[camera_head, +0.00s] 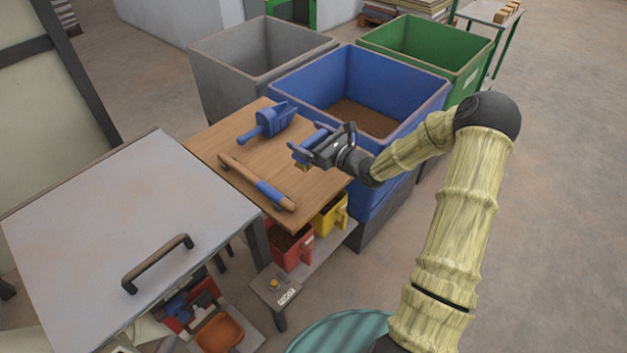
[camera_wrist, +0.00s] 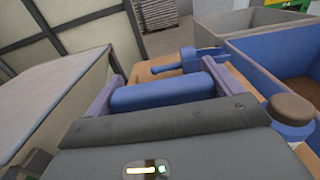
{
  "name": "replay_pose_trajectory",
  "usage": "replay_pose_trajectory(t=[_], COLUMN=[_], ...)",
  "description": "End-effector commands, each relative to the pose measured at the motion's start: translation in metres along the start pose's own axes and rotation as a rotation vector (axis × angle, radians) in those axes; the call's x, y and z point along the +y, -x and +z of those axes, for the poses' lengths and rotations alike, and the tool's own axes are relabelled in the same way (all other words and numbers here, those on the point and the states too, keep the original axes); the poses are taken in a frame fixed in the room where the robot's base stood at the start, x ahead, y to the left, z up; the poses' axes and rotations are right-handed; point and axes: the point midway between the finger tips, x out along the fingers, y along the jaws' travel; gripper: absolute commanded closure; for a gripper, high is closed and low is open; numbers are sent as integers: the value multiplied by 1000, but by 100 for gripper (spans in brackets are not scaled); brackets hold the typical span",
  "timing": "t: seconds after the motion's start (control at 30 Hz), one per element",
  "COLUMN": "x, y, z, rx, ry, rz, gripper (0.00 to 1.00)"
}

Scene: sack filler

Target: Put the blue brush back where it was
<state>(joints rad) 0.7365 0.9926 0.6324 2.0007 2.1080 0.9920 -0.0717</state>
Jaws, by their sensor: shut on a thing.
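My gripper (camera_head: 311,145) is shut on a blue thing (camera_wrist: 160,93), which I take to be the blue brush. In the wrist view it lies crosswise between the two fingers of my gripper (camera_wrist: 158,90); its underside is hidden. In the head view my gripper hangs over the right part of a wooden-topped table (camera_head: 212,140), and the held brush is hard to make out there. I cannot tell how high it is above the top.
A blue scoop (camera_head: 268,120) lies at the back of the table, and a wooden stick with a blue sleeve (camera_head: 258,182) lies along its front. Blue (camera_head: 440,100), grey (camera_head: 215,70) and green (camera_head: 470,70) bins stand behind. Red (camera_head: 290,250) and yellow (camera_head: 332,215) containers sit below.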

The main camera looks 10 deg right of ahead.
Motion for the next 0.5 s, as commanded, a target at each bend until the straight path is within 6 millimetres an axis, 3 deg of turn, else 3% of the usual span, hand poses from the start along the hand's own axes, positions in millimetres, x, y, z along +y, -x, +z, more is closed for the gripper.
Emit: replay_pose_trajectory(t=[0.27,0.5], x=[0,0], y=[0,0], z=[-9,-51], rx=[0,0], ry=[-4,-5], rz=[0,-3], gripper=[36,36])
